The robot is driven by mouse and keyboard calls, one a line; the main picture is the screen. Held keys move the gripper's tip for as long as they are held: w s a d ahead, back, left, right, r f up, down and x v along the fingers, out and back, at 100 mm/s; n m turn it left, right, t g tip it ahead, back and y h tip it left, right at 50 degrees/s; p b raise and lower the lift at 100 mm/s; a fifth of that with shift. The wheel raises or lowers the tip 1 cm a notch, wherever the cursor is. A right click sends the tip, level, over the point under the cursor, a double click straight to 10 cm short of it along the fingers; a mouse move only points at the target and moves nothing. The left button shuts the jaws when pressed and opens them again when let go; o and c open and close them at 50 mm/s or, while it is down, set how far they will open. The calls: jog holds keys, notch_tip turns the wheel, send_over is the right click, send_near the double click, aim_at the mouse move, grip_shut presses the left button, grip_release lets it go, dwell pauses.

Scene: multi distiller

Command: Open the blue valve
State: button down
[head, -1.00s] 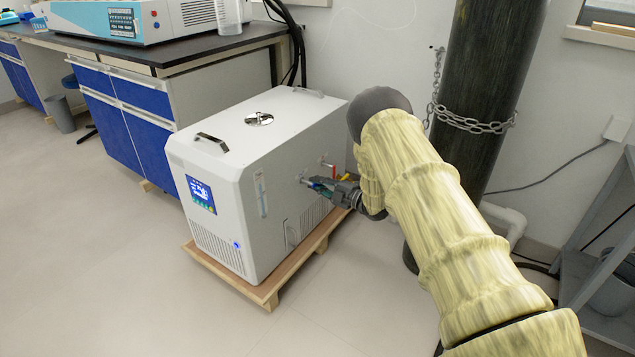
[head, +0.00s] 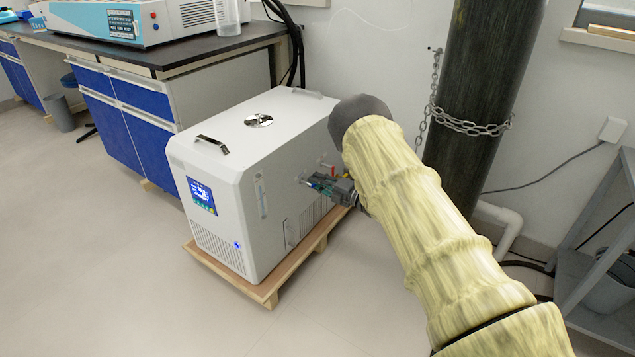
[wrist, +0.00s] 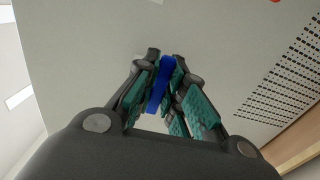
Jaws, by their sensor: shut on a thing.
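The blue valve (wrist: 161,84) shows in the wrist view as a blue handle on the side of the white chiller unit. My gripper (wrist: 163,80) is shut on this handle, with a teal-padded finger on each side of it. In the head view my gripper (head: 322,183) is at the right side panel of the white unit (head: 250,190). The blue valve is small there and mostly hidden by the fingers. A red valve handle (head: 328,168) sits just above my gripper and is apart from it.
The unit stands on a wooden pallet (head: 268,295). A dark gas cylinder (head: 480,110) with a chain (head: 470,125) stands behind my arm. A grey metal frame (head: 592,250) is at the right. The floor in front is clear.

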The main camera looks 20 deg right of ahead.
jog(key=shift+f, duration=0.15)
jog(key=c, duration=1.5)
grip_release()
jog(key=shift+s, duration=0.1)
jog(key=v, duration=1.2)
jog(key=shift+d, duration=0.1)
